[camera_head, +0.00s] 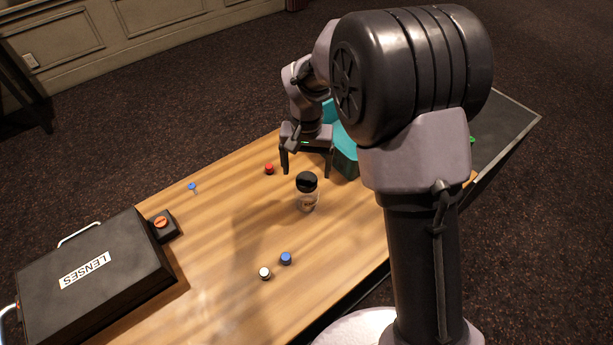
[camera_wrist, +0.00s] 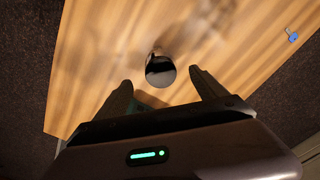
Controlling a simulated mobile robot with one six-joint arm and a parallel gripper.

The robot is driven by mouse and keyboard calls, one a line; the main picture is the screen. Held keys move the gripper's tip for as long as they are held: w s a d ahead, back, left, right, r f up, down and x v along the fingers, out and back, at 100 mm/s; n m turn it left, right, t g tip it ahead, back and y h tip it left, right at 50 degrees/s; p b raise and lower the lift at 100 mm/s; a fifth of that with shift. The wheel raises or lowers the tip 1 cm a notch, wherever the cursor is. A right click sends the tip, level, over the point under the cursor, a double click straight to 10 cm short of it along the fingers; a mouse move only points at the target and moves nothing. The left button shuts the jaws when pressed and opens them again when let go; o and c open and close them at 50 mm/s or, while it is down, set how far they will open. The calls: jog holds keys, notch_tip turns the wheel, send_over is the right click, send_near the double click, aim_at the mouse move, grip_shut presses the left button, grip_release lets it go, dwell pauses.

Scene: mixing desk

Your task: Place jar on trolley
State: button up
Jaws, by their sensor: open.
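The jar (camera_head: 308,200) is clear with a black lid and stands upright on the wooden desk (camera_head: 225,215). In the wrist view the jar's black lid (camera_wrist: 160,70) shows from above, just beyond and between my fingertips. My gripper (camera_head: 306,170) is open and empty, above the desk on the far side of the jar. Its two fingers also show in the wrist view (camera_wrist: 160,85). I cannot tell whether any finger touches the jar. No trolley can be made out for certain; a dark flat surface (camera_head: 502,125) shows at the right, partly behind my arm.
A black case marked LENSES (camera_head: 90,275) lies at the left, beside a small black box with an orange button (camera_head: 161,223). Small red (camera_head: 269,168), blue (camera_head: 286,258) and white (camera_head: 265,273) knobs and a blue pin (camera_head: 192,187) are on the desk. A teal object (camera_head: 345,150) stands behind my arm.

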jog(key=s+d+r+m+t+y, duration=0.1)
jog(key=s+d+r, duration=0.1)
jog(key=s+r, duration=0.45)
jog(key=s+d+r+t, duration=0.2)
jog(key=s+d+r, duration=0.15)
jog(key=r, duration=0.65)
jog(key=s+r+m+t+y, duration=0.1)
jog(key=s+r+t, duration=0.1)
jog(key=s, duration=1.2)
jog(key=shift+s+d+r+t, duration=0.15)
jog(key=shift+d+r+t, duration=0.1)
jog(key=shift+d+t, duration=0.2)
jog(key=shift+f, duration=0.1)
